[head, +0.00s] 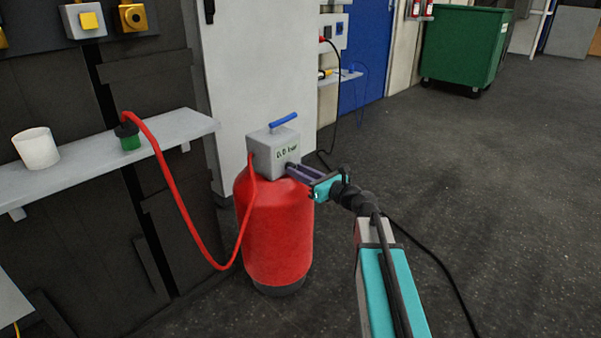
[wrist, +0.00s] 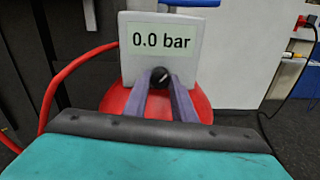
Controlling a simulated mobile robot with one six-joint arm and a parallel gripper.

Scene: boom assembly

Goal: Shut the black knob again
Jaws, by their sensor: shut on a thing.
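The black knob (wrist: 160,76) sits low on the front of a grey box (head: 276,150) with a display reading 0.0 bar. The box tops a red tank (head: 276,232) standing on the floor. In the wrist view, the purple fingers of my gripper (wrist: 160,84) are shut on the knob, one on each side. In the head view, my gripper (head: 290,171) reaches the box from the right, and its fingers hide the knob. A blue handle (head: 283,120) on top of the box lies tilted, raised toward the right.
A red hose (head: 190,215) runs from the box to a green fitting with a black top (head: 130,136) on the grey shelf (head: 90,165). A white cup (head: 36,148) stands there too. A black cable (head: 440,270) lies on the floor at right. A green bin (head: 464,45) stands far back; floor between is clear.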

